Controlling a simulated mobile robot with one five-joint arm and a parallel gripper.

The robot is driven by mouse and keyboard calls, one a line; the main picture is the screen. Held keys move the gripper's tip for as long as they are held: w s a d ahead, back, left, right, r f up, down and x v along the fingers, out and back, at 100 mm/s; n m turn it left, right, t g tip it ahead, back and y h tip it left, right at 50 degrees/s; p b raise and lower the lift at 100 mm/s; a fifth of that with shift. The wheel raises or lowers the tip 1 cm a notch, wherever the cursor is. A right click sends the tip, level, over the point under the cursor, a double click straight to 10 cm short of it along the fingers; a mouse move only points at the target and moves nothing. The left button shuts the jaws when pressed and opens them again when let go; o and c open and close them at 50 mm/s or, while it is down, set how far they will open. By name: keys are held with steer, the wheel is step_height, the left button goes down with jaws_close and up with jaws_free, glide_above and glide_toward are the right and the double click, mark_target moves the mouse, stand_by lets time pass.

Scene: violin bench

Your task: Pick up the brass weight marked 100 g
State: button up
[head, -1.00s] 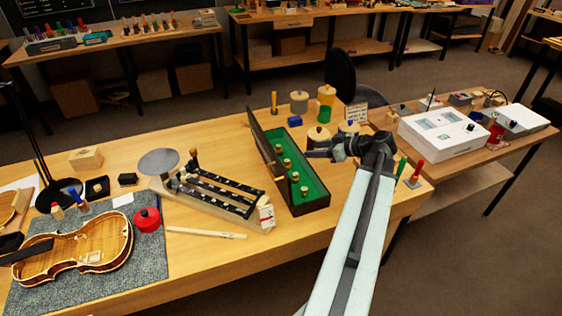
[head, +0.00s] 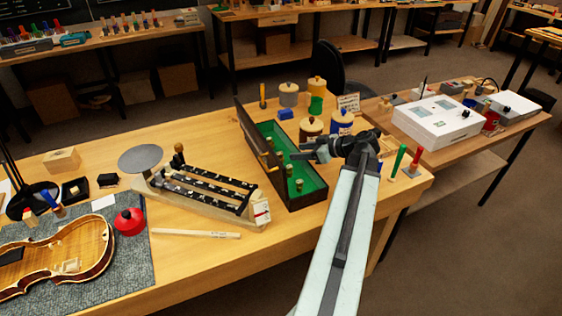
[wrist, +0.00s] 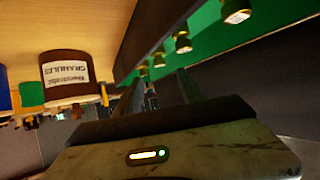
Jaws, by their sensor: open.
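Several small brass weights stand in a row in an open dark box (head: 310,205) with a green lining; one near weight (head: 299,185) shows clearly in the head view. In the wrist view the row runs along the green lining at upper right, with the largest-looking weight (wrist: 237,12) at the top. I cannot read any mark, so I cannot tell which is 100 g. My gripper (head: 308,152) is open and empty at the box's right side, above the rim. In the wrist view its fingers (wrist: 155,92) point toward the box wall and hold nothing.
A brown granules jar (wrist: 68,80) stands beside the box, near my gripper. The raised lid (head: 255,135) walls off the box's left side. A balance-like wooden stand (head: 200,195) is left. The bench front is clear.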

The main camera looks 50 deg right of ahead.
mark_target(281, 154)
steer(key=b+x, duration=0.3)
steer(key=x, duration=0.4)
steer(key=shift+w+f+b, duration=0.25)
steer(key=shift+b, duration=0.15)
steer(key=shift+w, duration=0.1)
steer(key=shift+r, duration=0.1)
jaws_close()
